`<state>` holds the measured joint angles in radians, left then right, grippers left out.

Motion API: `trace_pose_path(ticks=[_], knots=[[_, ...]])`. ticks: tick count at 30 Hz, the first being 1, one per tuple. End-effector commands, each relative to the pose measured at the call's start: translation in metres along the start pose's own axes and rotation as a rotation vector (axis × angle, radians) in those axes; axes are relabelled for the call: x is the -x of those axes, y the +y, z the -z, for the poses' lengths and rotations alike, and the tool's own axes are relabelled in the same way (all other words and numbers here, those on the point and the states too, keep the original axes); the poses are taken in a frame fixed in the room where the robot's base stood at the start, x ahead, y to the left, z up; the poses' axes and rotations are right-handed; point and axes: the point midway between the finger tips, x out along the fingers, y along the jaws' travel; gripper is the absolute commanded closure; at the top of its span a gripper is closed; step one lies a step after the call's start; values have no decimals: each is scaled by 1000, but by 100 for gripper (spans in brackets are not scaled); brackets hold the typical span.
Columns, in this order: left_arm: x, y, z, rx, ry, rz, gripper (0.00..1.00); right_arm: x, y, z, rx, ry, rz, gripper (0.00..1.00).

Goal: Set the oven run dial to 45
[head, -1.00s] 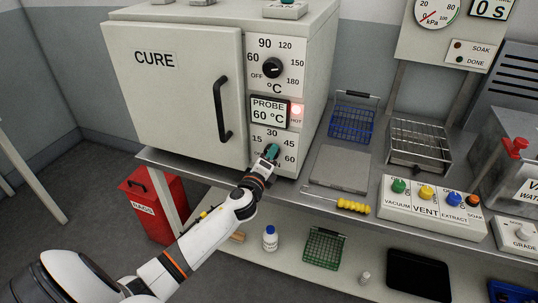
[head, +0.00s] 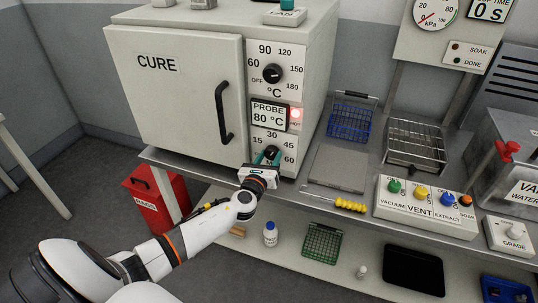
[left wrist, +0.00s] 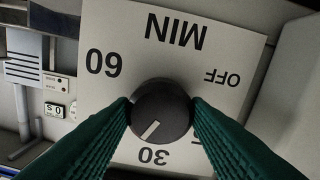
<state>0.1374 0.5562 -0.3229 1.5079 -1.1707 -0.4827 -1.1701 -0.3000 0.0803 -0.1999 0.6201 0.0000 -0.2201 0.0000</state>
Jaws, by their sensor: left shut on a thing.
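The oven run dial (head: 271,153) is a black knob on the lower white panel of the cure oven (head: 170,95), with 15, 30, 45 and 60 around it. My left gripper (head: 267,158) is shut on the dial, its green fingers on both sides. In the left wrist view the dial (left wrist: 160,108) sits between the fingertips, with the panel appearing upside down. Its white pointer line points down-left, between the 30 and the left finger. The left finger covers where 45 lies; 60, OFF and MIN are readable. My right gripper is not in view.
Above the dial are the probe display (head: 269,115), reading 80 °C, a lit red lamp (head: 296,114) and the temperature dial (head: 271,73). The oven handle (head: 224,110) is to the left. A yellow-handled tool (head: 350,205) and the vent box (head: 425,215) lie right.

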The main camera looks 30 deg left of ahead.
Motion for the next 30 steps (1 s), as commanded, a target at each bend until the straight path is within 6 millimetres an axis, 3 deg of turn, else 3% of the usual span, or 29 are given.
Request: trace_pose_path(ticks=[15, 30], knots=[[0, 0, 0, -391, -3, -1, 80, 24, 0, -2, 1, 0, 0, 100], [1, 0, -2, -496, -3, -1, 80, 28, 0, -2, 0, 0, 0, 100]])
